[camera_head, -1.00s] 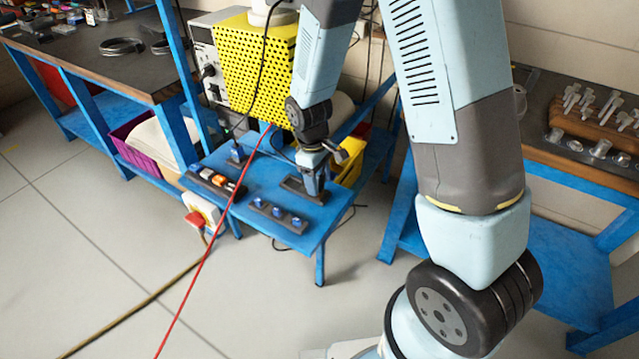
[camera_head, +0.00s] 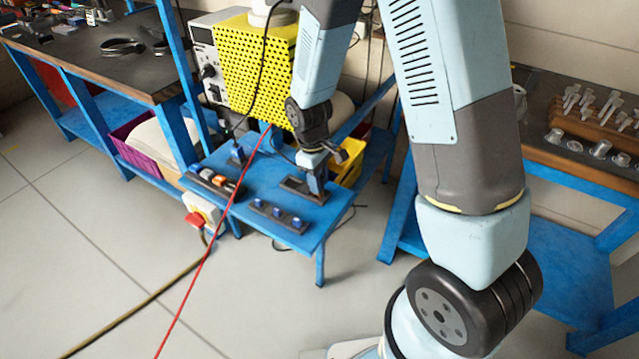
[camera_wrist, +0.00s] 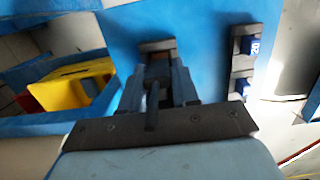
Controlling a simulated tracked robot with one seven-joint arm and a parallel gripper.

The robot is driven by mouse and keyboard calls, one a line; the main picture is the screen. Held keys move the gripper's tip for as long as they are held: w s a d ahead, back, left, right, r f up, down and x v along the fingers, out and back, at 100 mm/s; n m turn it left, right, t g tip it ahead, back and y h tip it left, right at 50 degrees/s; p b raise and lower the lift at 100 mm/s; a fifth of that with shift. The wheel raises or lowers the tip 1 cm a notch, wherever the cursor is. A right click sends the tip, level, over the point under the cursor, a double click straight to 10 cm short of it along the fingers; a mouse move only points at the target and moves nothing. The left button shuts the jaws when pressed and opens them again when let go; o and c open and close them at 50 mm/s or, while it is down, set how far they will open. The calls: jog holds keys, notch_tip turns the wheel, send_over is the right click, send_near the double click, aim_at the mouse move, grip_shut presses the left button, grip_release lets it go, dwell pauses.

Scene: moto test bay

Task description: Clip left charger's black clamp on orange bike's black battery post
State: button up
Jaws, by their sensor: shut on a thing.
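My gripper (camera_head: 316,188) points down at a dark holder block (camera_head: 290,185) on the low blue table. In the wrist view the gripper fingers (camera_wrist: 158,78) are close together around a dark piece (camera_wrist: 152,105), which looks like the black clamp; most of it is hidden. The end of the holder (camera_wrist: 157,45) shows just beyond the fingertips. I cannot tell whether the clamp still touches the holder. The orange bike, its battery post and the left charger cannot be made out in either view.
The blue table (camera_head: 265,236) also bears a block with several blue pieces (camera_head: 278,212) and a row of small items (camera_head: 212,181). A red cable (camera_head: 222,222) crosses in front. A yellow perforated box (camera_head: 250,75) stands behind. Open floor (camera_head: 90,250) lies at left.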

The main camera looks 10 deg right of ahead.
jog(key=shift+r, duration=0.1)
jog(key=shift+r, duration=0.55)
jog(key=s+a+r, duration=0.2)
jog(key=s+r, duration=0.9)
jog(key=s, duration=0.3)
jog(key=shift+r, duration=0.4)
jog(key=shift+d, duration=0.1)
